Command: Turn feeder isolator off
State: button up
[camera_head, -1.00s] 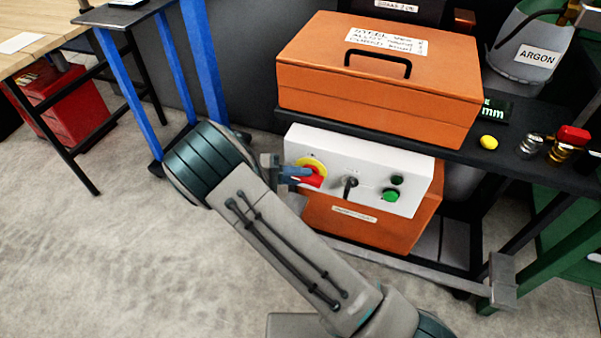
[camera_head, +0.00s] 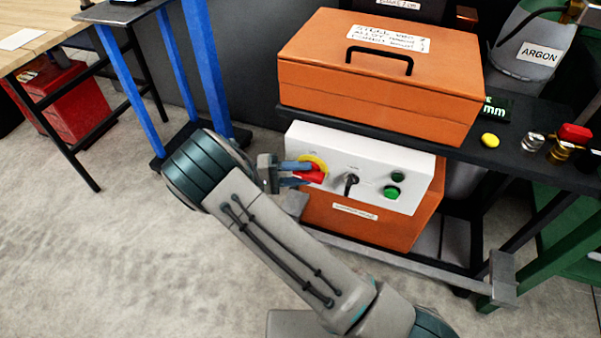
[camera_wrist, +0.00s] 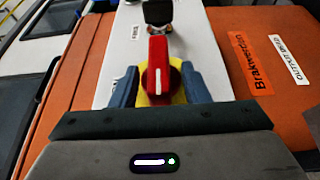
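The feeder isolator is a red rotary handle (camera_head: 314,176) on a yellow disc (camera_head: 320,163), at the left of a white control panel (camera_head: 366,160). In the wrist view the red handle (camera_wrist: 158,68) carries a white mark and points towards the panel's black knob (camera_wrist: 158,12). My gripper (camera_head: 298,174) is at the panel's left end, its blue fingers spread. In the wrist view my gripper (camera_wrist: 160,88) has one finger on each side of the handle, with a gap showing on both sides. The yellow disc is partly hidden by the fingers and handle.
Right of the isolator are a black selector knob (camera_head: 351,183) and green buttons (camera_head: 391,192). An orange case (camera_head: 380,85) stands on the dark shelf above. Blue posts (camera_head: 205,65) stand behind my arm at left. The floor at left is open.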

jog(key=a, duration=1.3)
jog(key=shift+s+a, duration=0.3)
jog(key=shift+a, duration=0.05)
notch_tip(320, 180, up, 20)
jog(key=g+y+p, duration=0.4)
jog(key=y+p, duration=0.5)
jog(key=y, duration=0.1)
send_over(321, 174)
jog(key=s+d+r+t+y+p, duration=0.3)
jog(key=s+d+r+y+p, duration=0.1)
jog(key=s+r, duration=0.4)
jog(key=s+d+r+t+y+p, duration=0.2)
jog(key=s+d+r+y+p, duration=0.2)
jog(key=s, duration=0.6)
jog(key=shift+s+d+r+m+t+p, duration=0.2)
jog(key=shift+d+r+m+t+p, duration=0.2)
jog(key=shift+d+r+p, duration=1.35)
jog(key=shift+a+r+b, duration=0.3)
jog(key=shift+a, duration=0.15)
